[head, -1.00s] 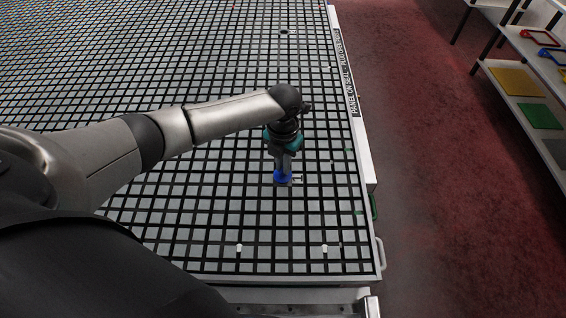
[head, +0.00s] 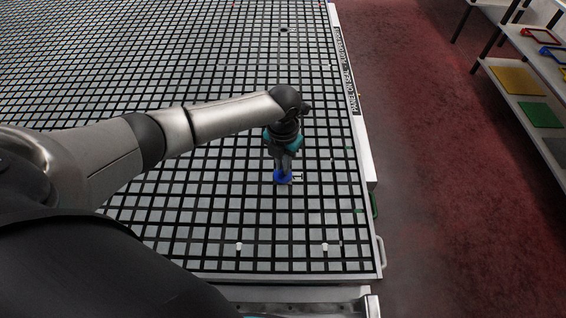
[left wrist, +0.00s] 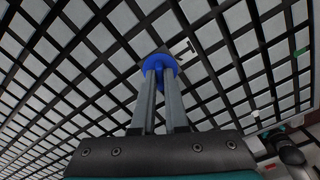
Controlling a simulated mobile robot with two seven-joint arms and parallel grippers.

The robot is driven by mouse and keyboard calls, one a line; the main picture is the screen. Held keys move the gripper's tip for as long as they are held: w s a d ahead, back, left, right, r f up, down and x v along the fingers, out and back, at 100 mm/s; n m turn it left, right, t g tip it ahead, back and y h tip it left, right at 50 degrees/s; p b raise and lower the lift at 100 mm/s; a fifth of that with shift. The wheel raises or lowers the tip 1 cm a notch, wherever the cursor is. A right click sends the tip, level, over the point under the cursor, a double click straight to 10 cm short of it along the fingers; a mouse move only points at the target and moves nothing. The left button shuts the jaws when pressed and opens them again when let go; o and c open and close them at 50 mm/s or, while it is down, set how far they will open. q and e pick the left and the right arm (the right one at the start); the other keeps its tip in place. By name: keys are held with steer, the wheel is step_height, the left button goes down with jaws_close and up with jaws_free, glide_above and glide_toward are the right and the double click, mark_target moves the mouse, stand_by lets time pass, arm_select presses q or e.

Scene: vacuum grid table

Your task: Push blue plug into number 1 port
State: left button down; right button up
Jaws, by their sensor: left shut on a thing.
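My left gripper (head: 284,171) points down at the grid table (head: 215,215) and is shut on the blue plug (head: 282,177). In the left wrist view the two fingers (left wrist: 160,75) close on the blue plug (left wrist: 158,62), whose round blue rim shows around the fingertips. The number 1 label (head: 298,177) is just right of the plug, and it also shows in the left wrist view (left wrist: 184,49). The port itself is hidden under the plug and fingers. I cannot tell how deep the plug sits. My right gripper is not in view.
Two small white pegs (head: 239,247) stand near the table's front edge. A dark round port (head: 284,30) lies far back. A white edge rail and green handle (head: 374,205) line the right side. Beyond the red floor stands a shelf (head: 515,75) with coloured panels.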

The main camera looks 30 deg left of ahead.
arm_select(q)
steer(key=shift+f, duration=0.1)
stand_by(0.3)
steer(key=c, duration=0.9)
jaws_free()
steer(key=shift+o, duration=0.2)
step_height(320, 180, up, 15)
steer(key=p, duration=0.1)
steer(key=shift+p, duration=0.3)
